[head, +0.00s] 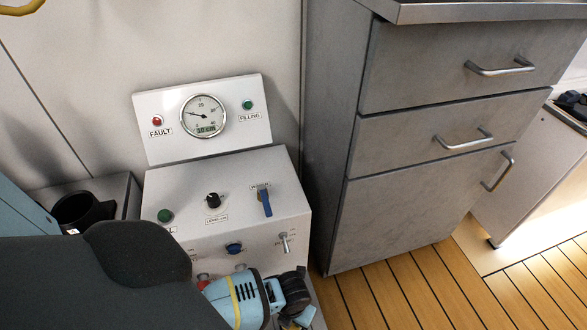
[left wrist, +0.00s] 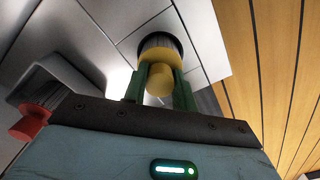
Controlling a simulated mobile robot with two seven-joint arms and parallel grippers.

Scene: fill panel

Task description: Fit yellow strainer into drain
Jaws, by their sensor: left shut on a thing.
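The yellow strainer (left wrist: 160,80) is between the green fingers of my left gripper (left wrist: 161,72) in the left wrist view. The gripper is shut on its narrow yellow knob, and a wider yellow disc lies just beyond the fingertips. A dark ribbed round part (left wrist: 158,41) adjoins the disc. I cannot tell whether it is the strainer's basket or the drain's opening. In the head view my left arm reaches in from the lower left, over the panel's lower front. The fingers and strainer are not clear there. My right gripper is not in view.
The white panel (head: 290,180) carries a gauge (head: 204,116), a black knob (head: 212,200) and a blue-handled switch (head: 265,203). A red knob (left wrist: 30,122) shows at left in the left wrist view. A grey drawer cabinet (head: 420,190) stands right of the panel, with clear wooden floor (head: 420,290) before it.

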